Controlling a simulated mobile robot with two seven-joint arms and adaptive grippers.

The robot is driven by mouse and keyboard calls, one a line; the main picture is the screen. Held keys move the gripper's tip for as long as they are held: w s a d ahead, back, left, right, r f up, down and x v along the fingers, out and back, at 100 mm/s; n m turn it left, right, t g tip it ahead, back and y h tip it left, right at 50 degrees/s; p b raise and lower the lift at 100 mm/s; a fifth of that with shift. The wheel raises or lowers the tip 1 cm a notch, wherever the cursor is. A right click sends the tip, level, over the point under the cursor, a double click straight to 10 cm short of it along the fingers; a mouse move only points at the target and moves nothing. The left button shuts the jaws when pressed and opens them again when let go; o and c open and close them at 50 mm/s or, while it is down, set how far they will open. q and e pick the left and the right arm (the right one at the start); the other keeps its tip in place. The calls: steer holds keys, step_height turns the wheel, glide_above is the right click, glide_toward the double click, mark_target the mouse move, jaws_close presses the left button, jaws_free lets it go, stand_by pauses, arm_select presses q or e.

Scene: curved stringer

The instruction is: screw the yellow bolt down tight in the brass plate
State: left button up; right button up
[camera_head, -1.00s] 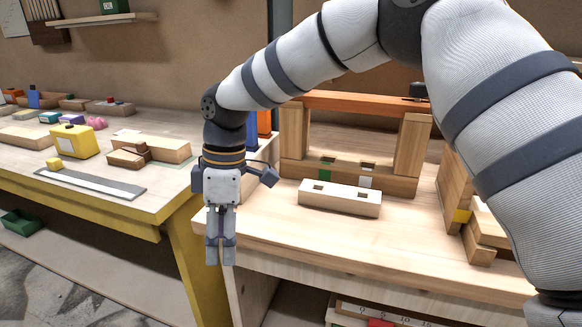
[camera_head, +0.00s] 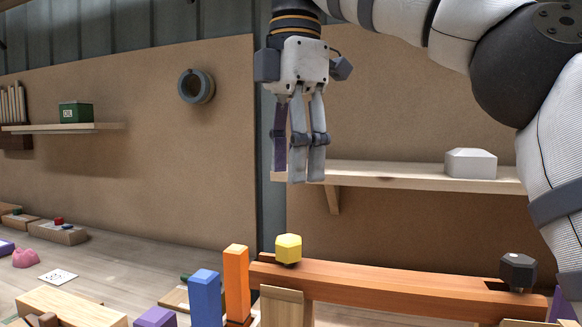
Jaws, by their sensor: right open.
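The yellow bolt (camera_head: 288,249), with a faceted head, stands upright near the left end of the orange beam (camera_head: 400,283). Its shank is hidden below the head, so I cannot tell how deep it sits. I cannot make out a brass plate under it. My right gripper (camera_head: 299,178) points straight down above the bolt, clearly apart from it. Its fingers are open and nothing is held. My left gripper is not in view.
A black bolt (camera_head: 518,270) stands at the beam's right end. A wall shelf (camera_head: 400,177) with a white box (camera_head: 470,163) is behind my gripper. An orange post (camera_head: 236,283) and a blue block (camera_head: 204,297) stand left of the beam.

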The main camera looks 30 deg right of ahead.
mark_target(290, 238)
steer(key=shift+s+a+f, duration=0.2)
steer(key=shift+s+f, duration=0.1)
steer(key=shift+f, duration=0.3)
steer(key=shift+s+a+f, duration=0.15)
steer(key=shift+s+f, duration=0.1)
steer(key=shift+f, duration=0.35)
steer(key=f, duration=0.9)
steer(key=shift+w+d+f, duration=0.1)
steer(key=shift+w, duration=0.3)
jaws_close()
steer(key=m, duration=0.6)
steer(key=shift+f+m, duration=0.15)
steer(key=shift+m, duration=0.15)
steer(key=shift+f+m, duration=0.25)
steer(key=shift+m, duration=0.55)
